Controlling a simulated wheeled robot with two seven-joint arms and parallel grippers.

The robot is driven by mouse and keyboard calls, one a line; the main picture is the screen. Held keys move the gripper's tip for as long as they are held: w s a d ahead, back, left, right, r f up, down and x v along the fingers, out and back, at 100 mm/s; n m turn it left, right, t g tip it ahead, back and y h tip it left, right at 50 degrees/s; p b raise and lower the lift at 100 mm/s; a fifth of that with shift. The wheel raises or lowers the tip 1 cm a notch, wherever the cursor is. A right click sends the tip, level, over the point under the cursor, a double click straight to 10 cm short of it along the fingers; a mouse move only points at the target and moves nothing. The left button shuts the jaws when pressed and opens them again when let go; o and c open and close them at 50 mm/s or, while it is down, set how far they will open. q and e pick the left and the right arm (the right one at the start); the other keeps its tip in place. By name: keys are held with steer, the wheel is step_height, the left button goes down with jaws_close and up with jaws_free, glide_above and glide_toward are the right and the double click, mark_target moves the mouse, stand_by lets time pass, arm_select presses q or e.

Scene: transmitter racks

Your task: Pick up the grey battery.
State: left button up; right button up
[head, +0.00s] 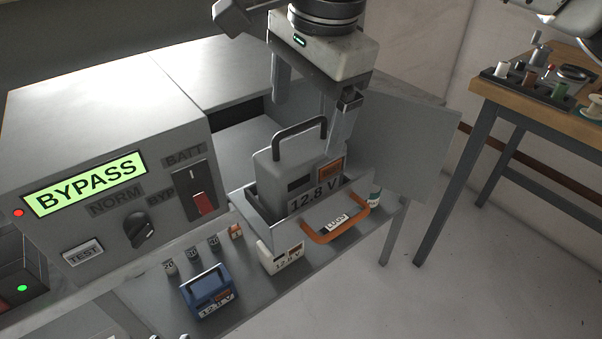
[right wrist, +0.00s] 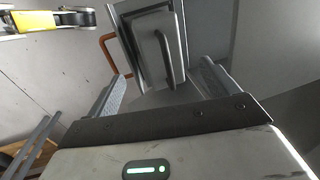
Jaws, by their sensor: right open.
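The grey battery (head: 272,178) stands upright in a pulled-out grey tray (head: 250,214), with a dark carry handle on top and a "12.8 V" label in front. The tray has an orange front handle (head: 318,238). My right gripper (head: 308,122) is open above the battery, one finger on each side of its carry handle, holding nothing. In the right wrist view the battery (right wrist: 151,52) and its handle lie ahead, between and beyond the open fingers (right wrist: 162,88). I cannot tell whether a finger touches it. My left gripper is not in view.
A cabinet (head: 90,120) with a lit "BYPASS" display stands left of the tray. An open panel door (head: 405,140) is at right. A wooden bench (head: 510,100) holds small parts.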

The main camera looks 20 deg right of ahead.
mark_target(300, 148)
steer(key=shift+w+a+f, duration=0.1)
steer(key=shift+w+f, duration=0.1)
steer(key=shift+f, duration=0.75)
steer(key=shift+w+d+f, duration=0.1)
steer(key=shift+w+f, duration=0.15)
steer(key=shift+f, duration=0.75)
steer(key=shift+w+a+f, duration=0.1)
steer(key=shift+w+f, duration=0.1)
steer(key=shift+f, duration=0.75)
steer(key=c, duration=1.8)
steer(key=shift+w+r, duration=0.1)
steer(key=shift+r, duration=0.05)
jaws_close()
steer(key=shift+r, duration=0.1)
